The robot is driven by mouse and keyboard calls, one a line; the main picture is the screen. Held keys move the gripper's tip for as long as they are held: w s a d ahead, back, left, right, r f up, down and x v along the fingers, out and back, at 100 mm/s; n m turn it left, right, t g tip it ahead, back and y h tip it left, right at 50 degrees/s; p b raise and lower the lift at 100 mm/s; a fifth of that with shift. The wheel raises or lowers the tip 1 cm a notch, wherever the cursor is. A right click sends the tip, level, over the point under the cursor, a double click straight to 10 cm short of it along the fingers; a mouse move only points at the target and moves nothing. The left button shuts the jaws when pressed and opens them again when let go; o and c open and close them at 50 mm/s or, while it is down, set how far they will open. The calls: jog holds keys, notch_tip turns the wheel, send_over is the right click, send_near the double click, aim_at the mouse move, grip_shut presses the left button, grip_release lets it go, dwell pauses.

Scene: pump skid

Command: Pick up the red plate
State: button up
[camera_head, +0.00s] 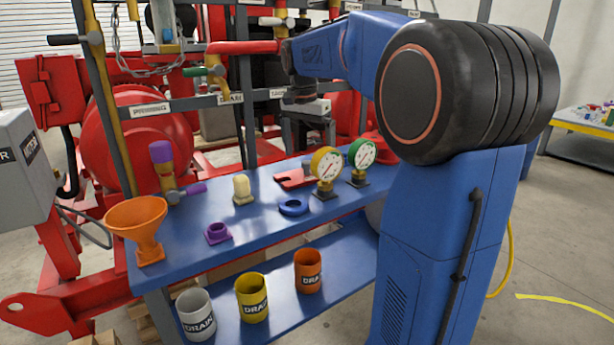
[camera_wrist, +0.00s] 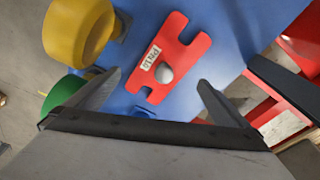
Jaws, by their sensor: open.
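The red plate (camera_wrist: 188,55) lies flat on the blue bench top (camera_head: 262,186). In the wrist view it has notched ends, a white label and a round grey knob near its middle. My gripper (camera_wrist: 160,77) is open and empty above the plate. In the wrist view its two fingers stand apart, one on each side of the plate's lower part, with the knob between them in the picture. I cannot tell the exact height.
A yellow gauge (camera_head: 326,172) and a green gauge (camera_head: 361,161) stand close to the plate. A blue ring (camera_head: 293,207), a cream part (camera_head: 242,190), a purple part (camera_head: 217,232) and an orange funnel (camera_head: 138,224) are further left. Red pipework (camera_head: 240,47) rises behind the bench.

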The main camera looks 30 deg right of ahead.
aim_at(307, 162)
jog(key=shift+w+f, duration=0.15)
jog(key=shift+f, duration=1.2)
jog(key=shift+w+f, duration=0.15)
jog(key=shift+f, duration=1.2)
jog(key=c, duration=1.7)
